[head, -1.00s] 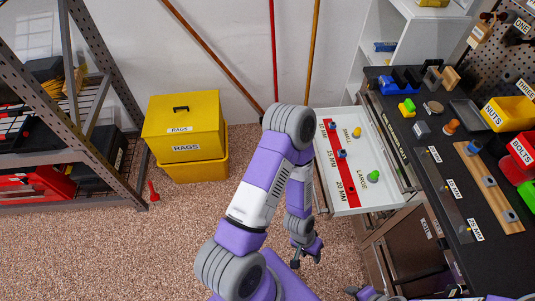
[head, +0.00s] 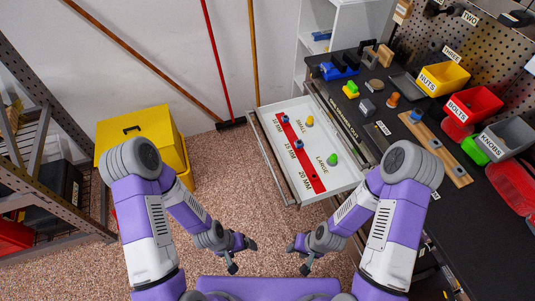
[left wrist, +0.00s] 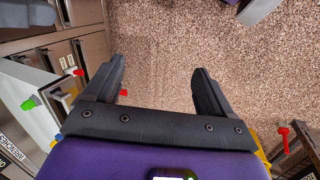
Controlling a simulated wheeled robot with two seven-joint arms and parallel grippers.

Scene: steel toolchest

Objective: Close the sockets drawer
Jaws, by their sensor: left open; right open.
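The open drawer (head: 335,180) is a white tray pulled out to the left from under the dark bench top. It has a red strip (head: 312,172) with blue pieces and labels 10 MM, 15 MM and 20 MM, plus a yellow knob (head: 310,121) and a green knob (head: 333,159). Its long handle bar (head: 272,166) runs along its left front. My left gripper (head: 240,257) is open and empty, low in front of the drawer. It also shows in the left wrist view (left wrist: 158,70), with floor between its fingers. My right gripper (head: 297,256) is open and empty below the drawer's near corner.
The bench top (head: 400,140) holds a NUTS bin (head: 443,78), a BOLTS bin (head: 470,108) and several small parts. A yellow RAGS bin (head: 140,132) and metal shelving (head: 40,80) stand at left. Poles lean on the wall. Speckled floor (head: 225,175) is clear before the drawer.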

